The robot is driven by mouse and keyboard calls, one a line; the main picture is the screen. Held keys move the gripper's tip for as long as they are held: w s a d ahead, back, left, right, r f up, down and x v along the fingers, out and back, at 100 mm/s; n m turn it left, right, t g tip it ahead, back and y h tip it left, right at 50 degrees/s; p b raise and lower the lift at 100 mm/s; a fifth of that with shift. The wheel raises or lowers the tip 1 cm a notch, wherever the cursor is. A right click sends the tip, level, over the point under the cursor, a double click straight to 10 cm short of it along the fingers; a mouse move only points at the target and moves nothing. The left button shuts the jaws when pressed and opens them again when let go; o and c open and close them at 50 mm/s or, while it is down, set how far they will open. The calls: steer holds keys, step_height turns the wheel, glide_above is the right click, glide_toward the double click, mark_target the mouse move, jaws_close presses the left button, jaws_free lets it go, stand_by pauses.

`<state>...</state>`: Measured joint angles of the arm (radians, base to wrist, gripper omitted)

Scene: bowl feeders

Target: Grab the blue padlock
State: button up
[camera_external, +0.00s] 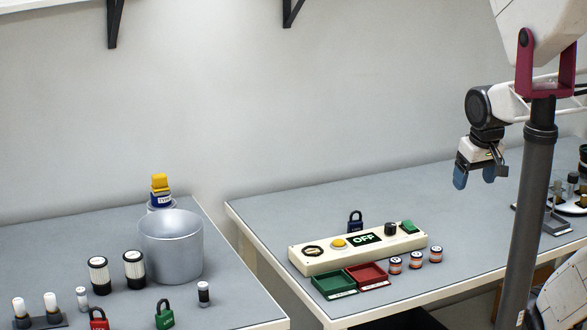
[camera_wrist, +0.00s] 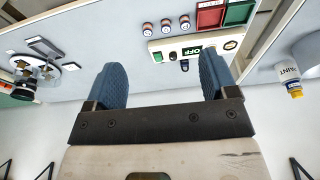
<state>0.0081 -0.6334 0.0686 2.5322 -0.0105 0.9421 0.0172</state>
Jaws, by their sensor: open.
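The blue padlock (camera_external: 355,223) is dark blue with a dark shackle. It stands upright on the right table, just behind the cream control panel (camera_external: 330,258); the panel hides its lower part. In the wrist view it appears as a small dark shape (camera_wrist: 185,66) beside the panel, between the fingers. My gripper (camera_external: 475,178) has blue fingertips and hangs in the air to the right of the padlock, above the table and apart from it. The gripper (camera_wrist: 162,75) is open and empty.
The panel carries a green OFF display. A green tray (camera_external: 334,284), a red tray (camera_external: 367,275) and striped cans (camera_external: 415,256) sit in front. A metal bucket (camera_external: 171,247), a red padlock (camera_external: 98,319) and a green padlock (camera_external: 165,315) are on the left table. The table behind the panel is mostly clear.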

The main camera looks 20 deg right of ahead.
steer(key=c, duration=0.7)
steer(key=shift+c, duration=0.2)
steer(key=n, duration=1.8)
glide_above(354, 212)
steer(key=s, duration=0.1)
steer(key=s+x, duration=0.2)
steer(key=x, duration=0.7)
steer(key=s+f+x, duration=0.1)
steer(key=s+x, duration=0.1)
steer(key=x, duration=0.8)
steer(key=shift+s+a+g, duration=0.2)
steer(key=shift+s+g, duration=0.05)
steer(key=shift+g, duration=0.05)
steer(key=shift+w+f, duration=0.2)
steer(key=shift+f, duration=1.05)
